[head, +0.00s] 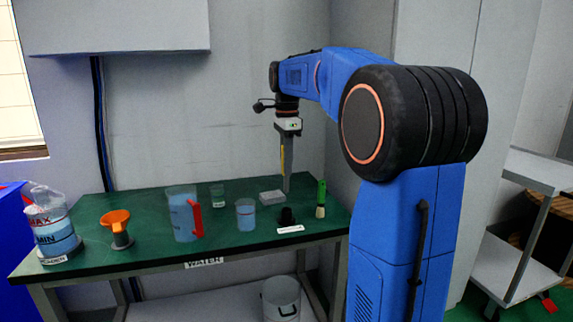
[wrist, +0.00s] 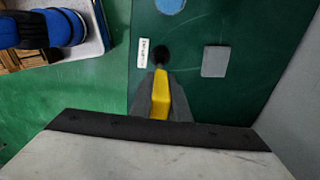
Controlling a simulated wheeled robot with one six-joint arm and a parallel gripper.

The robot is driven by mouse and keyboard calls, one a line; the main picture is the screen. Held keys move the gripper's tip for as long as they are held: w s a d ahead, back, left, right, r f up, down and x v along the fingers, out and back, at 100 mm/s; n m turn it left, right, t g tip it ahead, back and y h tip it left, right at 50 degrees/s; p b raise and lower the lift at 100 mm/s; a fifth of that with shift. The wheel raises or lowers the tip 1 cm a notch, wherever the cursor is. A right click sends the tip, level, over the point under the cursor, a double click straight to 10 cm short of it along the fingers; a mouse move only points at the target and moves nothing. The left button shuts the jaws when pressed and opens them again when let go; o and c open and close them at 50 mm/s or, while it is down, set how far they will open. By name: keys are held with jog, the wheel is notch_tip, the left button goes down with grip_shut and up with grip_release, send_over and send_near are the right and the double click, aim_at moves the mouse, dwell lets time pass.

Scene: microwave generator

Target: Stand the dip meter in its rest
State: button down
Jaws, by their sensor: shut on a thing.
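The yellow dip meter (wrist: 160,98) is between the grey fingers of my gripper (wrist: 161,84), which is shut on it. In the head view, a yellow strip of the dip meter (head: 282,160) shows beside my gripper (head: 287,172), which points down above the table. The fingers hide much of the meter. The rest (head: 287,216) is a small black holder standing on the green table, below the gripper. In the wrist view, the rest (wrist: 160,56) lies just beyond the yellow tip; I cannot tell the height gap.
A white label (head: 290,229) lies before the rest. A pale block (head: 271,197), a beaker (head: 245,214) and a green-handled item (head: 320,198) stand around it. Farther left are a red-handled jug (head: 183,214), an orange funnel (head: 116,219) and a water container (head: 52,225).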

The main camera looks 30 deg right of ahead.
aim_at(286, 192)
jog(key=shift+f, duration=4.95)
jog(key=c, duration=1.6)
grip_release()
notch_tip(286, 192, up, 17)
jog(key=shift+r, duration=0.15)
